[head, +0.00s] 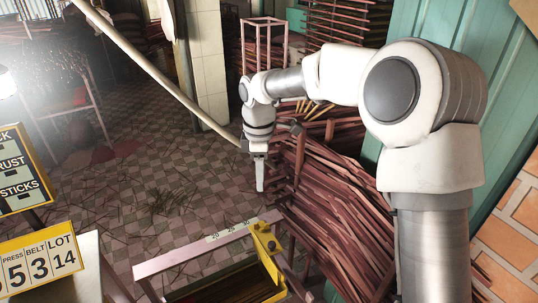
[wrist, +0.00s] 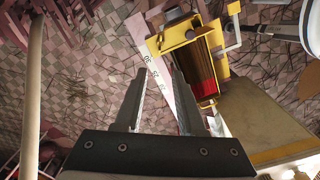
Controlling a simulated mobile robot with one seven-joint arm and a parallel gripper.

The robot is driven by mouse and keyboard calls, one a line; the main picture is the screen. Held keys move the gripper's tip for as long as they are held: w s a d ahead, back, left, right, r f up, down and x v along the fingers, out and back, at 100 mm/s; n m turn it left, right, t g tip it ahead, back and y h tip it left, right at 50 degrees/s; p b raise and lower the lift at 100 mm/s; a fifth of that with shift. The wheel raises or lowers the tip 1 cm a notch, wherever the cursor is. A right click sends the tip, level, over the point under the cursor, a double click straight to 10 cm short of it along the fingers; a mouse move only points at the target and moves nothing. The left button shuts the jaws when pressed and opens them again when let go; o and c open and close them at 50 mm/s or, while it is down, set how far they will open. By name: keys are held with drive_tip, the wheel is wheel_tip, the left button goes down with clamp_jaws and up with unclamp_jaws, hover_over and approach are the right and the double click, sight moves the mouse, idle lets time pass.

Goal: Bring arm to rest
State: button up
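My arm reaches out from the right side of the head view and bends down at its wrist. My gripper (head: 259,176) hangs pointing down in the open air, left of a large stack of reddish-brown sticks (head: 335,205). In the wrist view my gripper (wrist: 157,75) has its two fingers spread apart with nothing between them. Beyond the fingertips the wrist view shows a pink bar with a ruler scale (wrist: 182,103) and the tiled floor.
A yellow trough (head: 275,268) stands at the bottom middle; it also shows in the wrist view (wrist: 190,50). A pale pole (head: 150,68) slants across the upper left. Yellow-framed number signs (head: 40,262) stand at lower left. Tiled floor (head: 150,190) lies open at left.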

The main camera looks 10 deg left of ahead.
drive_tip(key=s+d+r+m+t, duration=0.3)
drive_tip(key=s+d+r+m, duration=0.7)
drive_tip(key=d, duration=0.4)
drive_tip(key=s+d+m+t, duration=0.1)
drive_tip(key=s+d+m, duration=0.3)
drive_tip(key=s, duration=0.3)
drive_tip(key=s+d+r+m+t, duration=0.1)
drive_tip(key=s+d+m, duration=0.4)
drive_tip(key=s, duration=0.3)
drive_tip(key=shift+d+r+t, duration=0.2)
drive_tip(key=shift+d+t, duration=0.1)
drive_tip(key=shift+d, duration=0.25)
